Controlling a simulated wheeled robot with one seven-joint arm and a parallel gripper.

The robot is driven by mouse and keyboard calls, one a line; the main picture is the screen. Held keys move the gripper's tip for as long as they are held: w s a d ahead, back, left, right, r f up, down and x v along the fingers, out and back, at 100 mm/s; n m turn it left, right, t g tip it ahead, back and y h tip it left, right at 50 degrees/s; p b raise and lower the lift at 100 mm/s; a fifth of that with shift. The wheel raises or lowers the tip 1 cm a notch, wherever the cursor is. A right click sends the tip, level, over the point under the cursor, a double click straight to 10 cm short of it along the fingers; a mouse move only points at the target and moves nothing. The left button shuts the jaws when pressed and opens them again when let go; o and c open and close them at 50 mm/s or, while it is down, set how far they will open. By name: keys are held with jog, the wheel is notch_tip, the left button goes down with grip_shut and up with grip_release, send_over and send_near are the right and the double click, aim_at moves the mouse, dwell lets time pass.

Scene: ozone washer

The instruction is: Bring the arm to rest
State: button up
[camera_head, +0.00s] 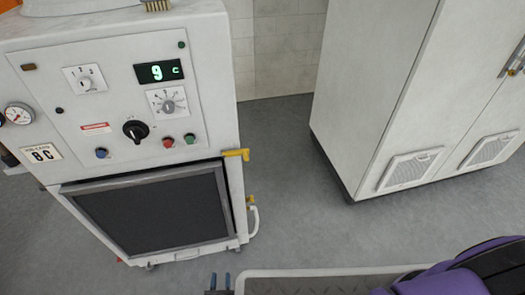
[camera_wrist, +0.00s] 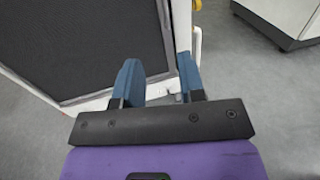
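My gripper (camera_wrist: 160,85) is open and empty, its two blue fingers apart with nothing between them in the wrist view. Part of my purple arm shows at the lower right. The white washer (camera_head: 110,115) stands at the left, with a display reading 9. Its dark front door (camera_head: 155,215) looks closed or nearly so; I cannot tell which. The dark door panel also fills the upper left of the wrist view (camera_wrist: 85,45), beyond my fingers.
A yellow handle (camera_head: 236,154) sticks out at the washer's right edge. A tall white cabinet (camera_head: 375,100) with vents stands at the right. Grey floor (camera_head: 285,195) lies clear between washer and cabinet. A tiled wall (camera_head: 280,45) is behind.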

jog(key=w+r+m+g+h, duration=0.3)
jog(key=w+r+m+h, duration=0.3)
jog(key=r, duration=0.6)
jog(key=w+r+m+g+h, duration=0.4)
jog(key=w+r, duration=0.3)
jog(key=r, duration=0.4)
jog(key=w+d+r+m+g, duration=0.25)
jog(key=d+r+m, duration=0.2)
jog(key=r, duration=0.35)
jog(key=w+d+r+m+g, duration=0.25)
jog(key=w+d+r, duration=0.2)
jog(key=r, duration=0.25)
jog(key=w+d+r+m+g, duration=0.2)
jog(key=d+r+m, duration=0.25)
jog(key=r, duration=0.35)
jog(key=s+d+r+m+g+y, duration=0.2)
jog(key=d+r+m+y, duration=0.15)
jog(key=d+r, duration=0.6)
jog(key=s+d+r+m+g+y, duration=0.1)
jog(key=s+d+r+m+y, duration=0.2)
jog(key=d+r, duration=0.65)
jog(key=s+d+r+m+t+y, duration=0.1)
jog(key=s+d+r+m+t, duration=0.1)
jog(key=s+d, duration=0.4)
jog(key=s+d+r+m+t+y, duration=0.2)
jog(key=s+d+r+m, duration=0.3)
jog(key=s, duration=0.6)
jog(key=shift+d+r+m, duration=0.2)
jog(key=shift+d+m, duration=0.2)
jog(key=shift+m, duration=0.3)
